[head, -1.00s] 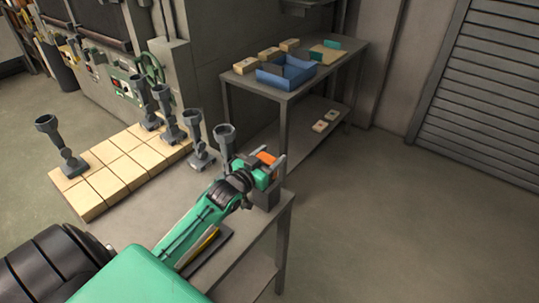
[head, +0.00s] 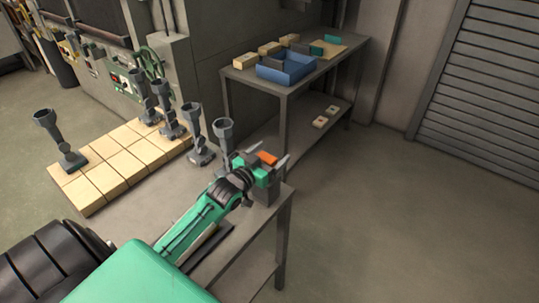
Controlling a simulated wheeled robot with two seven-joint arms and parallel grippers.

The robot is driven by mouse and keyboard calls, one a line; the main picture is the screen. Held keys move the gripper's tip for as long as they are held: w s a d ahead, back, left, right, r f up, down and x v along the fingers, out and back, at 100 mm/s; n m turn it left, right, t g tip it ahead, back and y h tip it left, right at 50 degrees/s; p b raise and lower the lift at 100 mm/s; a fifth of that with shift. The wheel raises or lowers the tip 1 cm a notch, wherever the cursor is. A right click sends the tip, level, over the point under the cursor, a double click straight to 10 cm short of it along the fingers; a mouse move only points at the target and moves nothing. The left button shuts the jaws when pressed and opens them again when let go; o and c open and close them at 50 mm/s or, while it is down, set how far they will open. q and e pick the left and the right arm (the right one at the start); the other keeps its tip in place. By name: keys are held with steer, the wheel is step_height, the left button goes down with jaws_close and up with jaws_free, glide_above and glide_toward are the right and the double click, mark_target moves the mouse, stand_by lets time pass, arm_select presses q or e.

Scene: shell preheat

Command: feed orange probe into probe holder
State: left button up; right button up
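An orange piece (head: 267,158), which looks like the orange probe, shows at the end of my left arm. My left gripper (head: 265,163) is at the near table's right corner, with grey finger parts on both sides of the orange piece. Whether the fingers press on it is too small to tell. A dark grey block (head: 264,196) shows just below the gripper; it may be the probe holder, but I cannot tell. The lower part of the orange piece is hidden by the gripper. My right gripper is out of view.
Several grey funnel-topped stands, one at the left (head: 60,140) and one near my gripper (head: 224,140), stand on or beside pale blocks (head: 105,180). The near table (head: 235,262) is partly under my arm. A back table (head: 240,75) holds a blue bin (head: 285,72). Floor at right is clear.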

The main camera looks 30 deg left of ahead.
arm_select(q)
steer(key=shift+s, duration=0.5)
steer(key=s+a+p, duration=0.1)
steer(key=s+p, duration=0.3)
steer(key=s, duration=0.8)
steer(key=shift+s, duration=0.4)
